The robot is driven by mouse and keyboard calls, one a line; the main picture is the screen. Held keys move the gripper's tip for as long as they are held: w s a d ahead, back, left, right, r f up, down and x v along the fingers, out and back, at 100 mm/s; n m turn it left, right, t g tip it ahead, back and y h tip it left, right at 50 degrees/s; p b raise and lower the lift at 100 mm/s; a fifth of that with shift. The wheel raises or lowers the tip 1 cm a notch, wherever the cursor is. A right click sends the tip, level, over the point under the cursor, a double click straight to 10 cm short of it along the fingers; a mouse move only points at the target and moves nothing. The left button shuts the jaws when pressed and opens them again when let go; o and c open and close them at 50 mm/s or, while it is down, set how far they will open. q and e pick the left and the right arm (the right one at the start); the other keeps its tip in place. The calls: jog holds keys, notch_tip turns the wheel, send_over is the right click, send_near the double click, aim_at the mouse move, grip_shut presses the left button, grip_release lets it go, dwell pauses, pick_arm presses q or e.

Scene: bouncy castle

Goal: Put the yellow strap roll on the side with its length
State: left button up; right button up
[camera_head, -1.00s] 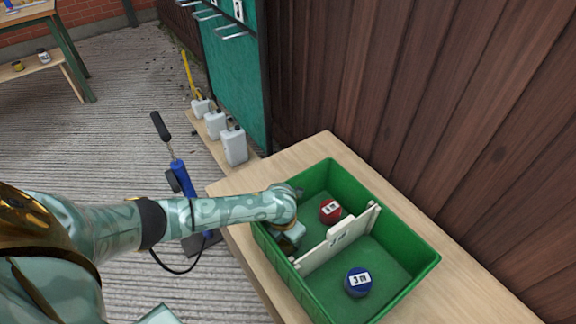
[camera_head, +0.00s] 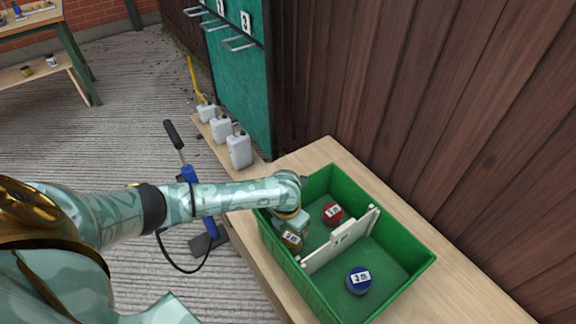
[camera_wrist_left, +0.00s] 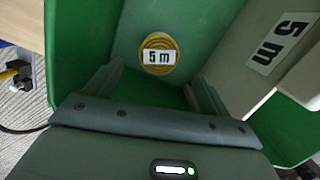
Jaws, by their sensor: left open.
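The yellow strap roll (camera_head: 291,240), labelled 5 m in the left wrist view (camera_wrist_left: 159,56), is in the green crate (camera_head: 405,288), near its left wall. It is in the compartment behind the white divider (camera_head: 342,240), with the red roll (camera_head: 332,213). The divider face toward this compartment reads 5 m in the left wrist view (camera_wrist_left: 270,45). My left gripper (camera_head: 290,226) is inside the crate at the yellow roll. Its fingers (camera_wrist_left: 152,88) are open and apart, with the roll just beyond them. My right gripper is not in view.
A blue roll (camera_head: 359,279) marked 3 m lies in the front compartment. The crate stands on a wooden bench (camera_head: 465,285) against a plank wall (camera_head: 440,110). White jugs (camera_head: 239,151) stand on a low board beside a teal cabinet (camera_head: 238,75).

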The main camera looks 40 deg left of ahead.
pick_arm(q)
jog(key=shift+s+r+p, duration=0.15)
jog(key=shift+r+p, duration=0.2)
jog(key=shift+r, duration=0.65)
jog(key=shift+s+r+p, duration=0.1)
jog(key=shift+r+p, duration=0.2)
jog(key=shift+r, duration=0.65)
